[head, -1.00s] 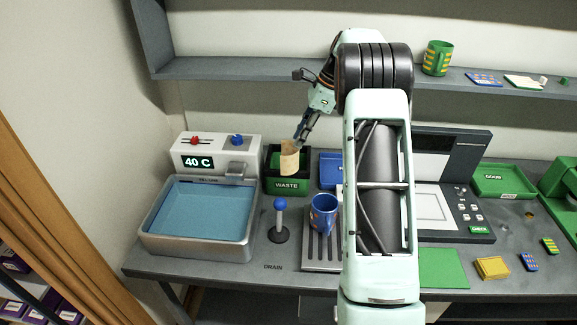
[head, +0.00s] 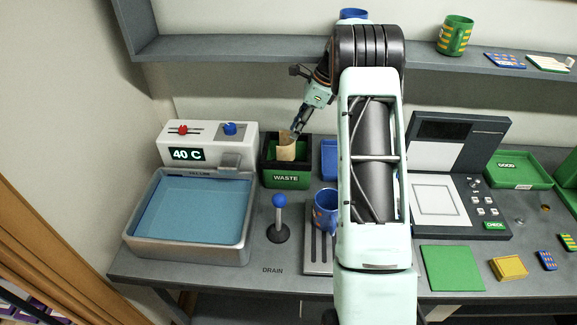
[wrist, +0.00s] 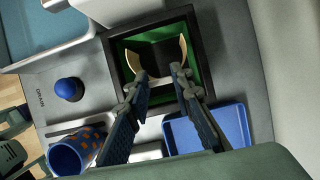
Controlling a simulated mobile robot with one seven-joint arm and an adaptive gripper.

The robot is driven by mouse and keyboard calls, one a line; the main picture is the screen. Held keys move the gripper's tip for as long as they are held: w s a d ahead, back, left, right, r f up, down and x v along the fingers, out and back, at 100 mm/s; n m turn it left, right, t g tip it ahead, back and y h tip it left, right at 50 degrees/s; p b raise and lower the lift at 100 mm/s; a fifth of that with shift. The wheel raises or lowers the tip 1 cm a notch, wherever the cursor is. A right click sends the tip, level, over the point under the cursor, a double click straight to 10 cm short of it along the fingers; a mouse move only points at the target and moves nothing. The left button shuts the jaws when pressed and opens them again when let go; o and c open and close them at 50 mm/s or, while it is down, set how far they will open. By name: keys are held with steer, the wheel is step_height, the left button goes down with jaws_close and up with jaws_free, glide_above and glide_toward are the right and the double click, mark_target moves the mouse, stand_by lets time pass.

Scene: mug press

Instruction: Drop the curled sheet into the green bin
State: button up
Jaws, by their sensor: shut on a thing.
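The curled sheet (head: 287,147) is tan and bent into an open curve. My gripper (head: 295,135) is shut on it and holds it at the mouth of the green bin marked WASTE (head: 286,179). In the wrist view, the sheet (wrist: 184,56) curves between and beyond the fingertips of my gripper (wrist: 160,74). There it lies within the outline of the dark rim of the bin (wrist: 112,62), over the green inner walls. I cannot tell how far down inside it reaches.
A water basin (head: 135,235) stands left of the bin, with a blue-knobbed lever (head: 279,202) in front. A blue tray (head: 329,150) is close on the right. A blue mug (head: 325,201) stands on the drain grate (head: 318,255). A shelf (head: 210,47) runs behind.

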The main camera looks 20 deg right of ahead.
steer(key=shift+f+b, duration=1.4)
steer(key=shift+f, duration=0.6)
steer(key=o, duration=0.9)
steer(key=shift+c, duration=0.2)
steer(key=v, duration=1.2)
